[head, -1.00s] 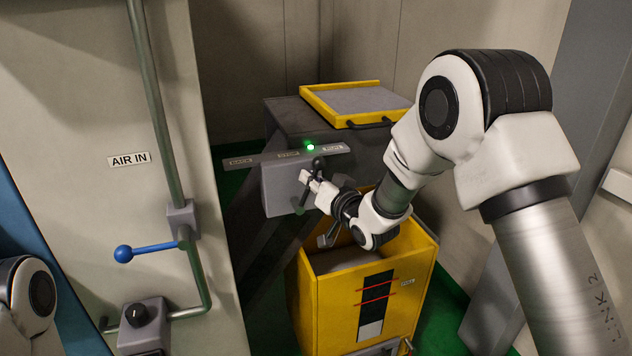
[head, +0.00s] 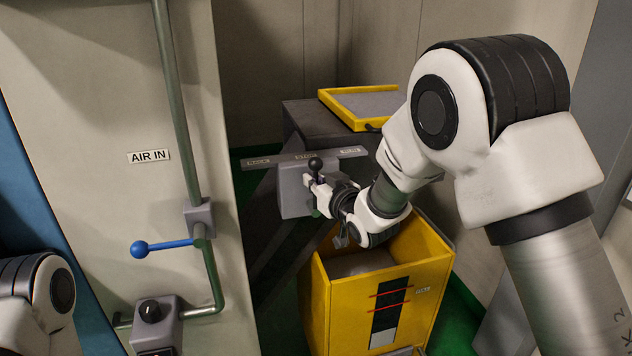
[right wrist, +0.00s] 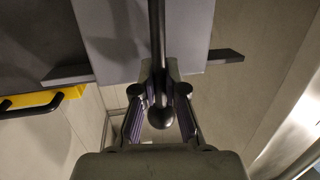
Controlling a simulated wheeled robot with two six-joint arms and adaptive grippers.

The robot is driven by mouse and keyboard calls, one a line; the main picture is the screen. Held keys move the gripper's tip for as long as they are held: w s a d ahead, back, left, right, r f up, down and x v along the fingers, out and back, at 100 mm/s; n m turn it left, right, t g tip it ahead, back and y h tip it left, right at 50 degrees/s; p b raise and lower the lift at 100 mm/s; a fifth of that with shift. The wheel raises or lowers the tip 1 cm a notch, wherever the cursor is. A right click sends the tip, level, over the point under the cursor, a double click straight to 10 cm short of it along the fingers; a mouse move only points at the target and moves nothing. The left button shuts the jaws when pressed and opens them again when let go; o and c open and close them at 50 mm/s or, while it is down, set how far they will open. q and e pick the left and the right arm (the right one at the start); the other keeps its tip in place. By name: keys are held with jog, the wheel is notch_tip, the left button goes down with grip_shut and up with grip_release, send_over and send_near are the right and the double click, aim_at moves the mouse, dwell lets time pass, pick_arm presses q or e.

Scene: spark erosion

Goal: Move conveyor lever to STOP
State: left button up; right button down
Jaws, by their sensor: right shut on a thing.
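The conveyor lever (head: 315,164) is a dark rod with a black ball knob, on a grey box (head: 291,195) below a labelled grey plate (head: 281,160). Its knob stands near the middle label; the label words are too small to read. My right gripper (head: 319,186) is shut on the lever's rod, below the knob in the head view. In the right wrist view, the rod (right wrist: 157,38) runs between the fingers (right wrist: 159,82) and the knob (right wrist: 162,116) shows nearer the palm. My left gripper is out of view.
A yellow bin (head: 341,300) stands open below my right forearm. A yellow-framed tray (head: 345,108) lies on the dark machine (head: 304,122) behind. At left, a blue-handled valve (head: 163,246) and a knob box (head: 152,318) are on the AIR IN panel (head: 120,110).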

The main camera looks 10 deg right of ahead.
jog(key=c, duration=1.2)
grip_release()
jog(key=v, duration=1.2)
jog(key=shift+d, duration=0.1)
